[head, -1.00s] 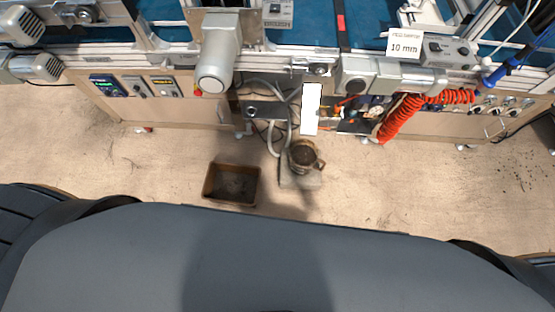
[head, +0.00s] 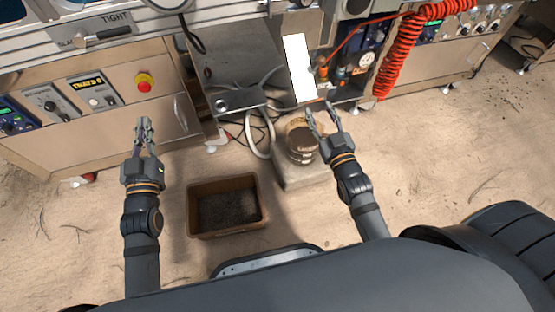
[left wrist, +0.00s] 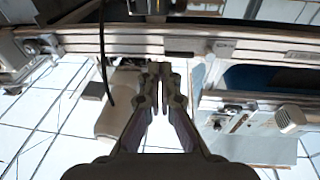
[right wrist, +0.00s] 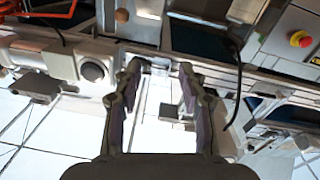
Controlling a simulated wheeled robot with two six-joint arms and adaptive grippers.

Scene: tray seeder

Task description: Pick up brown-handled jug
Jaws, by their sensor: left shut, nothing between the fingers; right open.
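The jug (head: 301,143) stands on a pale block on the floor, below the machine, in the head view. It is a brownish-grey round vessel with dark contents; its handle is hard to make out, partly behind my right gripper. My right gripper (head: 321,108) is open and empty, above and just right of the jug in the picture. It also shows open in the right wrist view (right wrist: 160,65). My left gripper (head: 143,122) is shut and empty, in front of the cabinet at left. It shows shut in the left wrist view (left wrist: 159,68). Neither wrist view shows the jug.
A brown bin (head: 190,212) with dark soil stands on the floor left of the jug. The pale block (head: 303,177) is under the jug. Hoses (head: 259,140) hang just left of it. A red emergency button (head: 144,84) is on the cabinet.

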